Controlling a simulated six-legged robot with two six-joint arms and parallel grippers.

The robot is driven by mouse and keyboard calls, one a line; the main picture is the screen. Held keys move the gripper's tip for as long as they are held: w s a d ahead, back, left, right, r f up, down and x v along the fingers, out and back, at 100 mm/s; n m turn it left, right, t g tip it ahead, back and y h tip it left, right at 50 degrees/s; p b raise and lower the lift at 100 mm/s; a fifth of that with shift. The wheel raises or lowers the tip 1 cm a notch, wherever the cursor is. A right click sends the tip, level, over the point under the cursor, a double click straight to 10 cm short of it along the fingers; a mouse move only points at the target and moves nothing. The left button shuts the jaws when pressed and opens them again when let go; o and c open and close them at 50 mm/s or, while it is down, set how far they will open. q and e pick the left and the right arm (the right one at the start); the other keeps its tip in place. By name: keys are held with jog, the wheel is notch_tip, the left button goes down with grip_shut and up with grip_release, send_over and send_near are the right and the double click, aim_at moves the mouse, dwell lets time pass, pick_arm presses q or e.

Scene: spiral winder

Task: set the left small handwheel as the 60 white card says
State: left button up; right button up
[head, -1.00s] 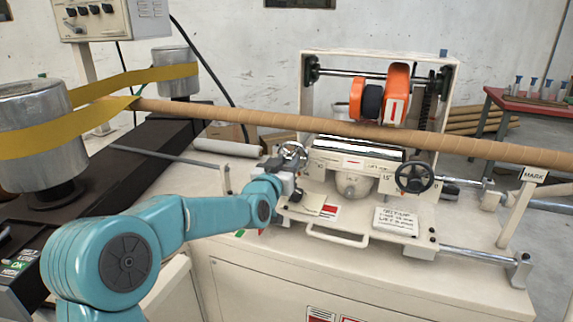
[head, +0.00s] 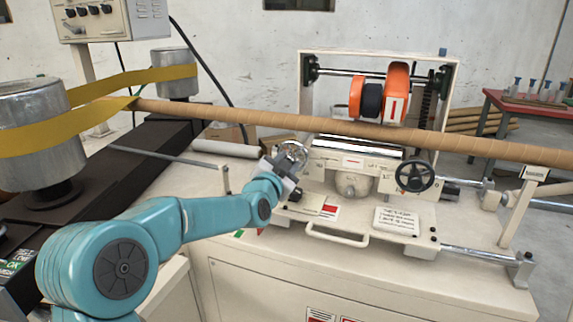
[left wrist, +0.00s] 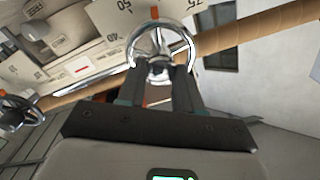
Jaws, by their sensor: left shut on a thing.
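The left small handwheel (head: 293,151) is a chrome ring with spokes on the left of the cream carriage. It shows larger in the left wrist view (left wrist: 158,44), beside a pale dial marked with numbers such as 40, 50 and 75. My left gripper (head: 285,166) is shut on its near rim; both dark fingers show in the left wrist view (left wrist: 168,78). The pointer reading cannot be made out. A white card (head: 397,219) with handwriting lies at the carriage's front right, too small to read. My right gripper is out of view.
A black handwheel (head: 415,177) stands on the carriage's right. A long brown tube (head: 260,117) runs across behind the handwheels. Orange rollers (head: 397,92) hang in the cream frame above. A front handle bar (head: 338,238) sticks out below the carriage.

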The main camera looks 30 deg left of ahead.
pick_arm(q)
jog(key=shift+m, duration=0.6)
jog(key=o, duration=1)
jog(key=shift+o, duration=0.2)
jog(key=shift+s, duration=0.1)
jog(key=b+v, duration=0.1)
jog(key=v, duration=1.5)
jog(key=shift+s+f, duration=0.1)
